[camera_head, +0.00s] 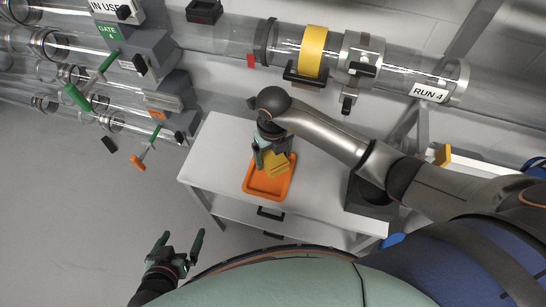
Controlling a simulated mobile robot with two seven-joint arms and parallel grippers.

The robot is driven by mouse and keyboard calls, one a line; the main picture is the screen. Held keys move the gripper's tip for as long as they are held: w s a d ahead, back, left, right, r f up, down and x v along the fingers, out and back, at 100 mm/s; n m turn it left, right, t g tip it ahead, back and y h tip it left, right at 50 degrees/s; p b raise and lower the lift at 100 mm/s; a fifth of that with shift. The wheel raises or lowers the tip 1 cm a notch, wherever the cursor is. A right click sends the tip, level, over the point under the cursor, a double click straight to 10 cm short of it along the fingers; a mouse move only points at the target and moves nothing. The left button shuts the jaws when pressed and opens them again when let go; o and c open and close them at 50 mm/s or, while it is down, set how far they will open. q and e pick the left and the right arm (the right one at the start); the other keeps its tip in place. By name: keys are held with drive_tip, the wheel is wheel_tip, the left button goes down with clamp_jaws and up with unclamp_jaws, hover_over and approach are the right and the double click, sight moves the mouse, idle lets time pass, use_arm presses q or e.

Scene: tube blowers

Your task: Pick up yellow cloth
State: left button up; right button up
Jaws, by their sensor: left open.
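The yellow cloth (277,167) lies in or just above the orange tray (268,190) on the white cabinet top. My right gripper (271,158) points down at the cloth from above, its fingers overlapping the cloth's upper edge. Whether they are closed on the cloth cannot be made out, and part of the cloth is hidden by the gripper. My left gripper (180,243) is open and empty, low in the picture over the grey floor, well apart from the tray.
The white cabinet (215,155) has bare top around the tray. A dark bin (367,192) is at its right end. Clear tubes run along the wall, one with a yellow band (313,51). A green handle (78,97) sticks out at left.

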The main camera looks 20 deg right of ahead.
drive_tip(key=c, duration=1)
drive_tip(key=shift+r, duration=0.1)
drive_tip(key=shift+r, duration=0.55)
drive_tip(key=s+r, duration=0.1)
drive_tip(key=r, duration=0.1)
drive_tip(key=s+a+r+p, duration=0.1)
drive_tip(key=s+r, duration=0.1)
drive_tip(key=r, duration=0.1)
drive_tip(key=s+r, duration=0.1)
drive_tip(key=r, duration=0.2)
drive_tip(key=shift+s+a, duration=0.3)
drive_tip(key=shift+a, duration=0.1)
use_arm(q)
drive_tip(key=shift+s+a+r+p, duration=0.4)
drive_tip(key=shift+a+r+p, duration=0.2)
drive_tip(key=shift+a+p, duration=0.25)
use_arm(e)
drive_tip(key=s+a+r, duration=0.3)
drive_tip(key=s, duration=0.5)
drive_tip(key=shift+s+r, duration=0.25)
drive_tip(key=shift+r, duration=0.1)
drive_tip(key=shift+a, duration=0.1)
